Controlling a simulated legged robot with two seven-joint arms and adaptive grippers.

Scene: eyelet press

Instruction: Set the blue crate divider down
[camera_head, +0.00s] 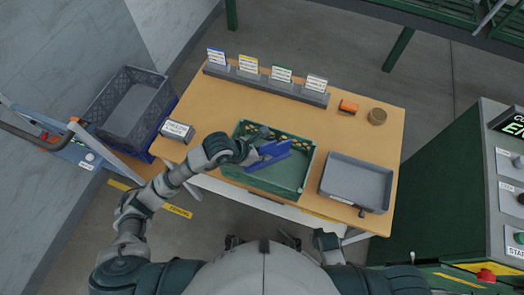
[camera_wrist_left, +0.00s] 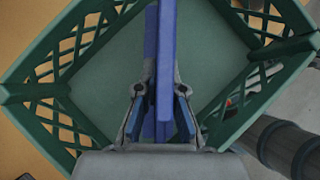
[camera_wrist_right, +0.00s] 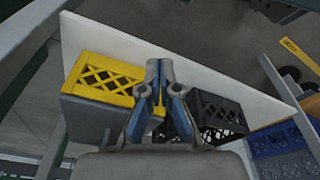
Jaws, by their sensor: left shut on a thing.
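The blue crate divider (camera_head: 272,154) is held over the green crate (camera_head: 302,190) on the table, toward its upper middle. My left gripper (camera_head: 252,152) is shut on the divider. In the left wrist view the divider (camera_wrist_left: 166,50) stands edge-on between the fingers (camera_wrist_left: 160,105), above the crate's plain floor (camera_wrist_left: 200,40). I cannot tell whether its lower edge touches that floor. In the right wrist view my right gripper (camera_wrist_right: 160,75) is shut with its fingertips together and nothing seen between them.
A grey tray (camera_head: 357,183) stands right of the crate. A labelled box (camera_head: 177,131) sits left. Yellow (camera_wrist_right: 105,80) and black (camera_wrist_right: 215,112) crates show near my right gripper.

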